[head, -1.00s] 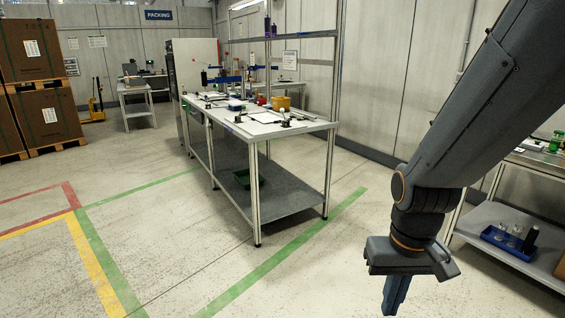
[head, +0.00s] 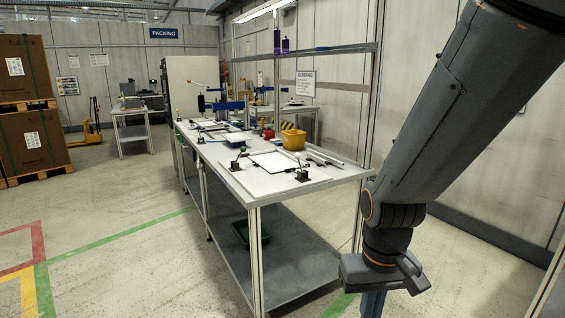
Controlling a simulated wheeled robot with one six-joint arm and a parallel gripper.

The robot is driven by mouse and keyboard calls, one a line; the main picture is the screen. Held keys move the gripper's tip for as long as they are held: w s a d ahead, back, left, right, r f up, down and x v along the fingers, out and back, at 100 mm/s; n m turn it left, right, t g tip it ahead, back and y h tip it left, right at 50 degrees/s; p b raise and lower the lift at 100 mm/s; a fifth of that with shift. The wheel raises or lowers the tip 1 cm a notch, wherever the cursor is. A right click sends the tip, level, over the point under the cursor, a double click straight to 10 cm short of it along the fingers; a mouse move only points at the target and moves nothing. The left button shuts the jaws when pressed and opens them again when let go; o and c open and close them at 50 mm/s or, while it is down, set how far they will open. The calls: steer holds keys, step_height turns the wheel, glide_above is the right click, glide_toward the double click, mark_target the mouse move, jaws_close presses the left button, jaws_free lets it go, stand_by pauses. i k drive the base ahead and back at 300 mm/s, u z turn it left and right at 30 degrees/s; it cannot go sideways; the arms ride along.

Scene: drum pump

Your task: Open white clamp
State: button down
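A dark toggle clamp (head: 302,174) stands at the near right of the workbench top. Its handle points up and seems to end in a small pale knob; this looks like the white clamp, but it is small in the head view. A second clamp (head: 237,162) with a green knob stands to its left. A white sheet or plate (head: 275,161) lies between them. My gripper (head: 372,304) hangs down to the right of the bench's near end, below the level of the top and apart from the clamps. Its fingertips are cut off by the bottom edge.
The workbench (head: 262,192) has an upright frame at its right side. A yellow bin (head: 293,139) and blue-armed devices stand farther back on it. A green crate (head: 241,235) sits on the lower shelf. The floor to the left is clear. Stacked boxes (head: 32,140) stand far left.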

mark_target(297, 155)
steer(key=z, duration=0.1)
steer(key=i, duration=1.5)
steer(key=z, duration=0.15)
